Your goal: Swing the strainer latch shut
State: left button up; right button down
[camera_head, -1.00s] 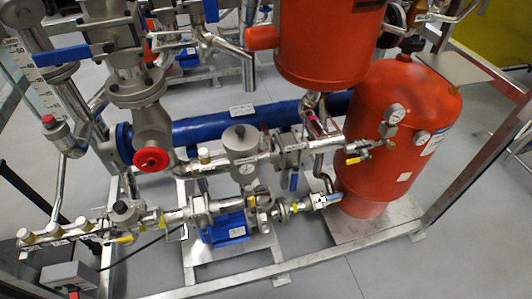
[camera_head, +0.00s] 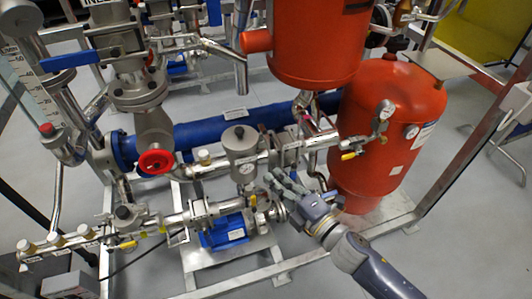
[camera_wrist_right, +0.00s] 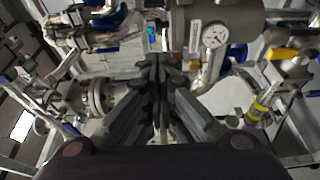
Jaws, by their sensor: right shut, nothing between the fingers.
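My right gripper (camera_head: 276,182) comes in from the lower right of the head view, its fingertips in front of the pipework right of a small round gauge (camera_head: 247,168). In the right wrist view its fingers (camera_wrist_right: 156,68) are together and hold nothing. A grey metal cylinder with a flat lid (camera_head: 239,145) stands above that gauge; it may be the strainer, but I cannot tell. I cannot make out the strainer latch. The gripper covers part of the pipework, and contact is unclear. My left gripper is out of view.
A red tank (camera_head: 385,120) stands close to the right of my right gripper, and a red vessel (camera_head: 305,45) hangs above. A blue motor (camera_head: 224,231) sits below left. A metal frame rail (camera_head: 250,282) crosses the front. Open floor (camera_head: 460,220) lies to the right.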

jog(key=shift+r, duration=0.2)
jog(key=shift+w+a, duration=0.1)
jog(key=w+a+p, duration=0.2)
jog(key=w+p, duration=0.2)
jog(key=w, duration=0.5)
dwell(0.4)
jog(key=shift+a, duration=0.1)
jog(key=shift+d, duration=0.25)
